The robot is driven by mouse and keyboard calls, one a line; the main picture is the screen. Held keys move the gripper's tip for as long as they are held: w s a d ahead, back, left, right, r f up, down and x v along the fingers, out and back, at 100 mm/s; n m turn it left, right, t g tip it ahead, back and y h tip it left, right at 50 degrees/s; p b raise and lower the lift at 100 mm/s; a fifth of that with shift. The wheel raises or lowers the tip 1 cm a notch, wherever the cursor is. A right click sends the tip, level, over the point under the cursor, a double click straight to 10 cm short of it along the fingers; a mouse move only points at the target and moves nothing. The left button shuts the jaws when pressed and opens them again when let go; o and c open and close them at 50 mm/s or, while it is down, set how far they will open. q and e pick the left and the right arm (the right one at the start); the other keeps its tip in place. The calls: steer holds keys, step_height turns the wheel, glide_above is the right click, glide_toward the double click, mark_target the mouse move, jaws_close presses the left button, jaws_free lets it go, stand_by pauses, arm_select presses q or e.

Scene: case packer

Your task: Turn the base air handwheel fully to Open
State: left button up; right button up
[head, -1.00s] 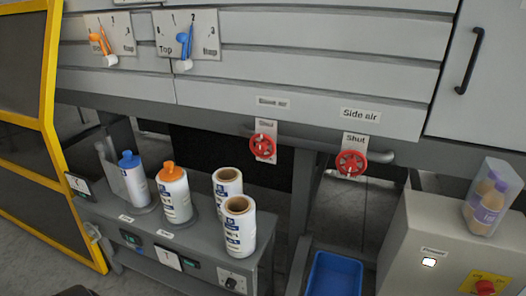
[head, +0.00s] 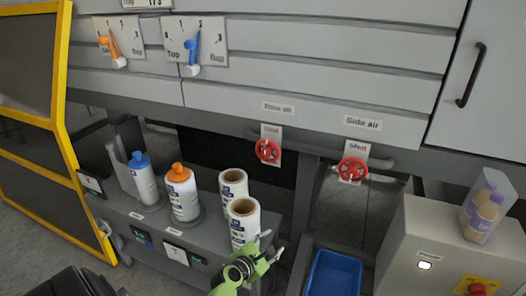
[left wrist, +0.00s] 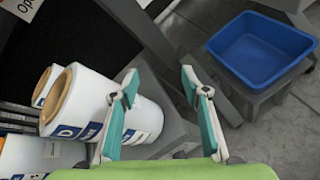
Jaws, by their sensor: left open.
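The base air handwheel (head: 267,151) is small and red, on the pipe under the blurred "Base air" label (head: 278,107). A plate reading "Shut" (head: 271,130) shows just above it. My left gripper (head: 274,243) is open and empty, below the handwheel and apart from it, beside the front white roll. In the left wrist view its two teal fingers (left wrist: 158,73) are spread with nothing between them. The handwheel is not seen in that view; a partly cut-off plate with letters like "Op" (left wrist: 22,6) shows at its top left. My right gripper is not in view.
A similar red side air handwheel (head: 352,169) sits to the right. White rolls (head: 243,222) and bottles (head: 182,195) stand on the bench close to my left gripper. A blue bin (head: 334,275) and a grey control box (head: 436,240) are at right.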

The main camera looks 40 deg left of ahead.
arm_select(q)
steer(key=w+a+r+n+t+y+p, duration=0.1)
steer(key=a+r+n, duration=0.2)
steer(key=r, duration=0.4)
steer(key=a+r+n+t+y, duration=0.1)
steer(key=a+r+n, duration=0.25)
steer(key=r, duration=0.35)
steer(key=n+t+y, duration=0.2)
steer(key=n, duration=0.3)
glide_toward(265, 154)
steer(key=x, duration=0.8)
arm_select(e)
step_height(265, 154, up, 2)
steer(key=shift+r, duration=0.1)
arm_select(q)
steer(key=shift+s, duration=0.1)
steer(key=c, duration=1.1)
